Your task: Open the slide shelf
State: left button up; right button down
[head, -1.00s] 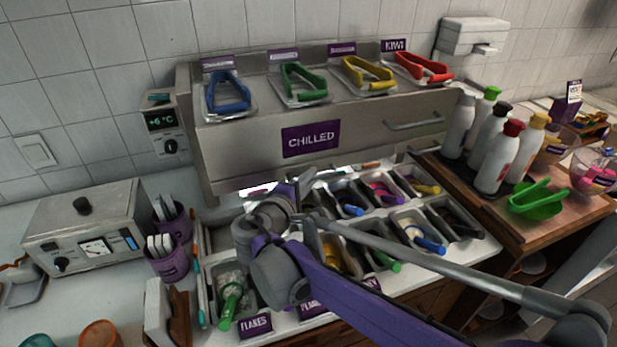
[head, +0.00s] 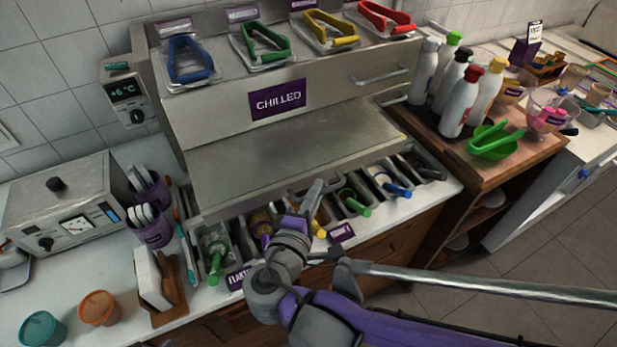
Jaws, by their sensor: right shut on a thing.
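The slide shelf (head: 270,145) is a flat steel panel below the purple CHILLED sign. It is pulled out from the steel unit and covers the back row of topping bins. My right gripper (head: 314,194) is at the middle of the shelf's front edge, above the front bins. It is shut on the shelf; its exact hold is partly hidden by the gripper itself. My left gripper is not in view.
Front bins with coloured-handled scoops (head: 352,202) lie just under the shelf edge. Several bottles (head: 458,105) and a green scoop dish (head: 495,142) stand at the right. A napkin holder (head: 155,283) and orange cup (head: 99,308) are at the front left.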

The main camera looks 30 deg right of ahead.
jog(key=shift+s, duration=0.1)
jog(key=c, duration=1.2)
grip_release()
jog(key=v, duration=1.1)
jog(key=shift+f+b, duration=0.1)
jog(key=shift+b, duration=0.25)
jog(key=shift+d+f, duration=0.1)
jog(key=shift+d, duration=0.05)
jog(key=d+f+m+g+y, duration=0.1)
jog(key=f+m+y, duration=0.2)
jog(key=f+y, duration=0.1)
jog(key=d+f+m+g+y, duration=0.1)
jog(key=f+m+g+y, duration=0.1)
jog(key=f, duration=0.5)
jog(key=d+f+m+g+y, duration=0.1)
jog(key=f+m+g+y, duration=0.1)
jog(key=f+m+y, duration=0.2)
jog(key=shift+s+d+f+m+y, duration=0.1)
jog(key=shift+s+f+m+y, duration=0.1)
jog(key=shift+f+y, duration=0.35)
jog(key=shift+s+f+m+y, duration=0.2)
jog(key=shift+f+y, duration=0.25)
jog(key=shift+y, duration=0.1)
